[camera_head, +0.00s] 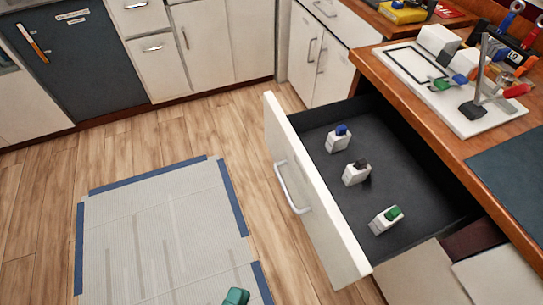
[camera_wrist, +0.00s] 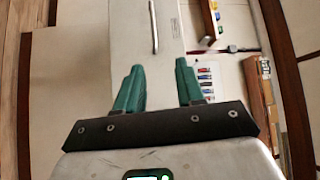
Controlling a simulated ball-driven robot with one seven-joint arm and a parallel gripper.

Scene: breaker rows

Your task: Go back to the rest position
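My gripper (camera_wrist: 159,65) shows two green fingers standing apart with nothing between them in the wrist view. In the head view only a green finger part (camera_head: 236,297) shows at the bottom edge, above the floor and apart from the drawer. The drawer (camera_head: 318,205) is pulled open. Three small white breakers stand apart in it: one with a blue top (camera_head: 339,139), one with a black top (camera_head: 356,173) and one with a green top (camera_head: 386,219).
A white board (camera_head: 440,95) with breakers and a metal post lies on the wooden counter (camera_head: 400,93) at right. A grey mat (camera_head: 150,235) with blue edges lies on the floor. The open drawer juts out over the floor. Wooden floor (camera_head: 40,190) is clear at left.

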